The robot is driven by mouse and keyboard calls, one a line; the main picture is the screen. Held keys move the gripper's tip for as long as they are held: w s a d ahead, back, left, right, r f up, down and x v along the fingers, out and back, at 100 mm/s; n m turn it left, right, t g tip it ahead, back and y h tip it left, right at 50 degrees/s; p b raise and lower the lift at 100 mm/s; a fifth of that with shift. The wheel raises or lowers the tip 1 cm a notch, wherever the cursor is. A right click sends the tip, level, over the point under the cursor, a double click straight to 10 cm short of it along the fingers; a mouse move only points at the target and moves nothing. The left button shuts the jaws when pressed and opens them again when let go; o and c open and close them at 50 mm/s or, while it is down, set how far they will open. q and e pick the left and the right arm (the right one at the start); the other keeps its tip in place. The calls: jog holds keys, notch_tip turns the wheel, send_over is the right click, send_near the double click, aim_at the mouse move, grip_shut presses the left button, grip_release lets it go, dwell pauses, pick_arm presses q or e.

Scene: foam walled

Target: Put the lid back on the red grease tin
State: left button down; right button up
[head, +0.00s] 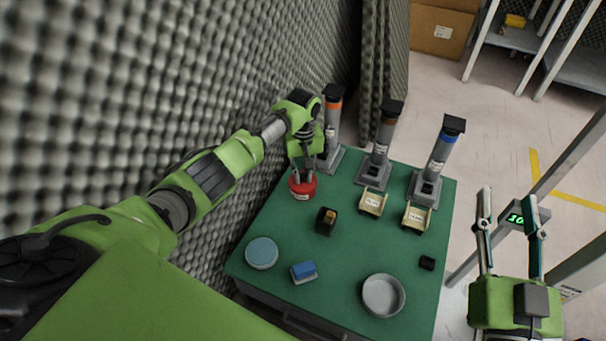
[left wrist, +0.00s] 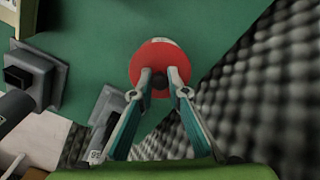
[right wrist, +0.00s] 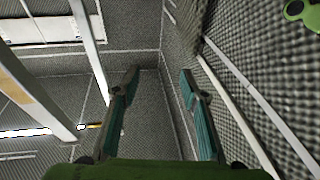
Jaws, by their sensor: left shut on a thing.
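The red grease tin (head: 302,192), with a pale label on its side, stands on the green table near its back left edge. A round red lid (left wrist: 152,60) with a dark knob is over the tin in the left wrist view and hides its top. My left gripper (head: 303,170) points down over the tin. In the left wrist view its fingertips (left wrist: 159,79) are closed on the lid's knob. I cannot tell whether the lid is fully seated or slightly above the rim. My right gripper (head: 508,196) is open and empty, off the table's right side.
Several dispensers, one with a blue band (head: 438,155), line the table's back. Two cream trays (head: 417,217), a black box (head: 326,221), a blue-topped block (head: 304,271), a blue disc (head: 262,253) and a grey dish (head: 383,296) stand on the green top (head: 345,262). Foam wall borders the left.

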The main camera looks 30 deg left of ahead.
jog(key=shift+w+f, duration=0.1)
jog(key=shift+f, duration=0.2)
jog(key=shift+f+g, duration=0.5)
jog(key=shift+d+f, duration=0.1)
jog(key=shift+f, duration=0.15)
jog(key=shift+w+f, duration=0.1)
jog(key=shift+f, duration=0.1)
pick_arm(q)
jog(key=shift+p, duration=0.55)
pick_arm(e)
jog(key=shift+d+f+g+h, duration=0.2)
jog(key=shift+f+g+h, duration=0.3)
jog(key=shift+f+g, duration=0.7)
dwell(0.4)
jog(key=shift+f, duration=0.4)
pick_arm(q)
jog(key=shift+f, duration=0.1)
pick_arm(e)
jog(key=shift+d+f, duration=0.15)
jog(key=shift+f, duration=0.3)
jog(key=shift+s+d+f+g, duration=0.1)
jog(key=shift+s+f+g, duration=0.1)
jog(key=shift+f+g, duration=0.3)
dwell(0.5)
